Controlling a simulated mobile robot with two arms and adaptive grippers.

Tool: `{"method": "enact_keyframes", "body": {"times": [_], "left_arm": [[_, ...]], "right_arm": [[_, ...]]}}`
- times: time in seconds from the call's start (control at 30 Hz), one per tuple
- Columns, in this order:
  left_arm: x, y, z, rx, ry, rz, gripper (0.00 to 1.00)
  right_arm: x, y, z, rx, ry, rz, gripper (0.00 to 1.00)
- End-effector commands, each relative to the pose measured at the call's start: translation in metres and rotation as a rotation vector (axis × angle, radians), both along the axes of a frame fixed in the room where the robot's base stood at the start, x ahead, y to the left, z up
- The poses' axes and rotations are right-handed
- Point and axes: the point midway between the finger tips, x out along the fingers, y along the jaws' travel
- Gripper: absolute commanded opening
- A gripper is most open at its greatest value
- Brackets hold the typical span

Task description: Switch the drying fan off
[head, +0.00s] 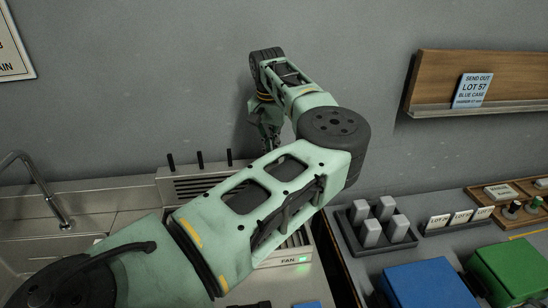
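The drying fan is a pale slatted unit (192,183) against the wall, with several thin black posts standing at its back. My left arm crosses in front and hides much of it. Its front edge carries a label reading "FAN" (288,261), and a small green light (303,259) beside the label is lit. My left gripper (268,132) hangs pointing down near the wall, above the back right part of the unit. It is dark, small and partly behind my own arm, so its fingers cannot be made out. My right gripper is not in view.
A sink with a curved tap (42,190) is at left. At right, a counter holds a dark tray (349,236) of grey blocks, lot cards (461,217), a blue case (432,286) and a green case (512,270).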

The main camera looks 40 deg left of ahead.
Motion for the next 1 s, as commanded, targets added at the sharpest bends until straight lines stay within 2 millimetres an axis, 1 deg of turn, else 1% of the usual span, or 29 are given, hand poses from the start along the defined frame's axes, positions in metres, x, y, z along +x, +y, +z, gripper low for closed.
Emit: {"method": "enact_keyframes", "body": {"times": [0.03,0.6,0.7,1.0], "left_arm": [[0.0,0.0,0.008,0.001,-0.002,0.0,0.0],[0.0,0.001,0.055,0.001,-0.003,0.001,0.0],[0.0,0.001,0.059,0.002,-0.002,0.0,0.0],[0.0,0.001,0.058,0.002,-0.002,0.001,0.0]], "right_arm": [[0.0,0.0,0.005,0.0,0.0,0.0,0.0],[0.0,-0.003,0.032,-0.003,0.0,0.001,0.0],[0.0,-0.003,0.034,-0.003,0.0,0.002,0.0],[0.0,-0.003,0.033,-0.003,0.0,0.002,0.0]]}}
